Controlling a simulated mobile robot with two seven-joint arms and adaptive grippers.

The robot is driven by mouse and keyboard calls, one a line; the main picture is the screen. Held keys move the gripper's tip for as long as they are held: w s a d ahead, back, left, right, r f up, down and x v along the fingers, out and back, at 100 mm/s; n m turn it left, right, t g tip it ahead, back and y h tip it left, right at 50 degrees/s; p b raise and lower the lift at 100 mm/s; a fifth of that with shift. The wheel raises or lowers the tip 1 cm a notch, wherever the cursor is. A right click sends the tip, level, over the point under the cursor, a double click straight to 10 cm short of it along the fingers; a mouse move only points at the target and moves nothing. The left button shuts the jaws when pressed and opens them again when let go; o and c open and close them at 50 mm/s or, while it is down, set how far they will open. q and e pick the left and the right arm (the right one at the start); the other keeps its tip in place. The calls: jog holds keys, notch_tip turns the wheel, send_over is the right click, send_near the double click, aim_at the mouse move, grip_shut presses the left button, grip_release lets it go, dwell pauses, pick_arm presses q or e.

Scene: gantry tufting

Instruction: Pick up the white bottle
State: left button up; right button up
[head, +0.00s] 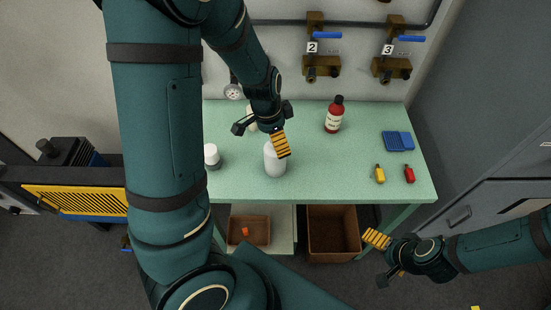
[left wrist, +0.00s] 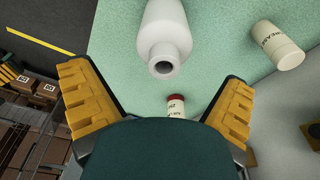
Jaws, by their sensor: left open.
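The white bottle (head: 275,163) stands upright on the green table, near the front edge in the head view, its top partly hidden by my left gripper (head: 279,143). In the left wrist view the white bottle (left wrist: 166,32) lies ahead between the two spread yellow fingers, its open neck toward the camera. My left gripper (left wrist: 157,80) is open, with nothing held. I cannot tell whether a finger touches the bottle. My right gripper (head: 376,240) is low at the right, away from the table; its jaw opening is unclear.
A white jar (head: 211,157) stands left of the bottle; a cream tub (left wrist: 278,44) is partly hidden in the head view. Valves (head: 320,62) hang behind.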

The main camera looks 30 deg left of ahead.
aim_at(275, 156)
pick_arm(q)
jog(key=shift+w+f+b, duration=0.25)
jog(key=shift+f+b, duration=0.05)
jog(key=shift+f, duration=1.15)
jog(key=shift+w+f+b, duration=0.2)
jog(key=shift+f+b, duration=0.05)
jog(key=shift+f, duration=1.2)
jog(key=c, duration=1.3)
